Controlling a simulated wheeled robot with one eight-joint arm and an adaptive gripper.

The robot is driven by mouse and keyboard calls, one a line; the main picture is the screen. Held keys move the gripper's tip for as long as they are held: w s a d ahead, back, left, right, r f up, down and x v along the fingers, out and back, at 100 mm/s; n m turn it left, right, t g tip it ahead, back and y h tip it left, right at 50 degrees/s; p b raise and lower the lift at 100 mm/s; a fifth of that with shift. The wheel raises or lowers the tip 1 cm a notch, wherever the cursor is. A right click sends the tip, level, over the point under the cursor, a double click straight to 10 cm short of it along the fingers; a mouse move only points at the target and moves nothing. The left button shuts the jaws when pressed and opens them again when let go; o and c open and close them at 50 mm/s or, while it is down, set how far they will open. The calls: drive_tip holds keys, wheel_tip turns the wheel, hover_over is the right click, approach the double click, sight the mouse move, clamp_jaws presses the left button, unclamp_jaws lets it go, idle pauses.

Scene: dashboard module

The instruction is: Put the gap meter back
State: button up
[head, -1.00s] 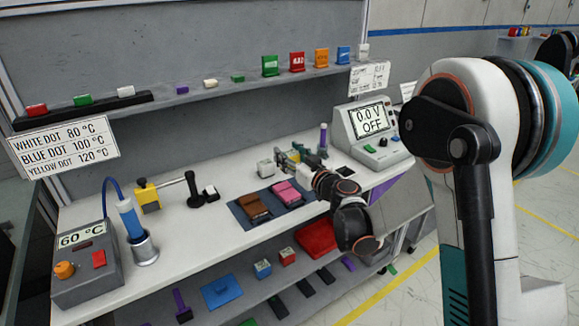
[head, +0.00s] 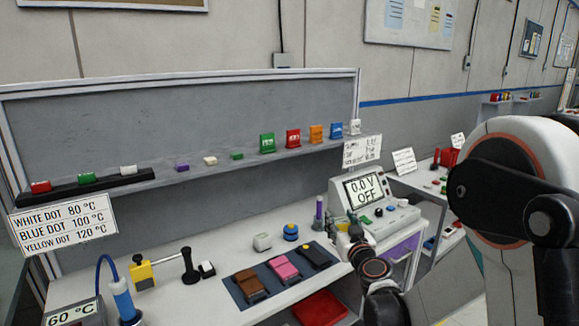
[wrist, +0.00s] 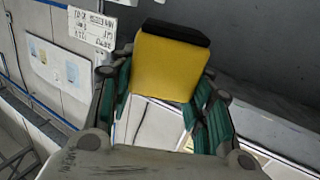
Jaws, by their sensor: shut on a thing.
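My gripper (wrist: 166,84) is shut on a yellow block with a black end (wrist: 172,62), held between its green-lined fingers in the wrist view. No label on it marks it as the gap meter. A dark mat (head: 239,290) lies to the left on the bench, bearing a brown piece (head: 250,283), a pink piece (head: 284,268) and a black piece with a yellow dot (head: 316,256).
A purple cylinder (head: 319,214) stands just left of the grey unit. A blue-and-yellow round piece (head: 291,232) and a pale block (head: 262,242) sit behind the mat. A shelf (head: 220,167) with several coloured blocks runs above. A red tray (head: 322,307) is below the bench.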

drive_tip(key=d+h, duration=0.1)
drive_tip(key=s+d+m+h, duration=0.1)
drive_tip(key=d, duration=0.1)
drive_tip(key=s+d, duration=0.1)
drive_tip(key=d, duration=0.1)
drive_tip(key=shift+s+d+f+m+t+h, duration=0.15)
drive_tip(key=shift+d+f+m+t+h, duration=0.15)
drive_tip(key=shift+m+h, duration=0.1)
drive_tip(key=shift+a, duration=0.1)
idle(0.8)
